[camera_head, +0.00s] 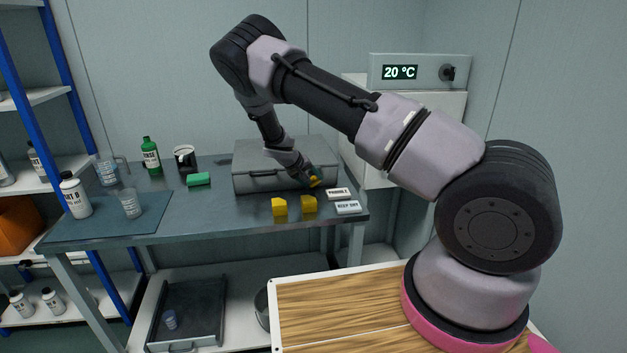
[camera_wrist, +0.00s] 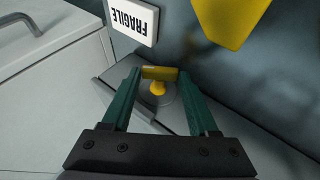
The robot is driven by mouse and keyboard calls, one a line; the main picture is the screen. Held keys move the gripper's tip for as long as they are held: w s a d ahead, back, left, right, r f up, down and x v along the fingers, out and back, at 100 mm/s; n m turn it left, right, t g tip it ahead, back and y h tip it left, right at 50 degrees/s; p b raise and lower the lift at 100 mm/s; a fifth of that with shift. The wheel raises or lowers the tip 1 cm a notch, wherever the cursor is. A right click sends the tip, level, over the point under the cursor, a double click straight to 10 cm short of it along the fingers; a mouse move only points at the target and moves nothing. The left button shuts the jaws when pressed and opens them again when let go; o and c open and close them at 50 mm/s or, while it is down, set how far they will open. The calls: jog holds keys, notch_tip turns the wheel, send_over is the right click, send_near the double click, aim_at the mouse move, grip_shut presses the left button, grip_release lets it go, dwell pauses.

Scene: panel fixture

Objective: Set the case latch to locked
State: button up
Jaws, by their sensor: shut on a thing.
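The grey case (camera_head: 285,165) lies closed on the workbench, with a handle on its front. Its yellow latch (camera_wrist: 160,75) is a T-shaped knob on a round grey disc, seen close up in the wrist view. In the head view it sits near the case's right front end, mostly hidden by the gripper. My gripper (camera_wrist: 158,82) has its two green fingers on either side of the latch's crossbar and is shut on it. My gripper also shows in the head view (camera_head: 313,177), small, at the case's right front. I cannot read any locked mark.
Two yellow blocks (camera_head: 279,207) (camera_head: 309,204) stand on the bench (camera_head: 235,208) in front of the case. A FRAGILE sign (camera_head: 338,193) and a KEEP DRY sign (camera_head: 348,207) lie at the right edge. A green block (camera_head: 198,179), mug (camera_head: 185,158) and green bottle (camera_head: 150,155) stand left.

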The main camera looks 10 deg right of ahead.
jog(key=h, duration=0.1)
jog(key=a+h, duration=0.1)
jog(key=h, duration=0.1)
jog(key=shift+f+n, duration=0.35)
jog(key=shift+n, duration=0.05)
jog(key=shift+f+n+t+h, duration=0.15)
jog(key=shift+n+t+h, duration=0.05)
jog(key=shift+h, duration=0.6)
jog(key=shift+f+n+t+h, duration=0.15)
jog(key=shift+n+t+h, duration=0.05)
jog(key=shift+h, duration=0.6)
jog(key=o, duration=1.4)
jog(key=shift+a, duration=0.1)
jog(key=v, duration=1)
jog(key=shift+s+a, duration=0.2)
jog(key=shift+a, duration=0.15)
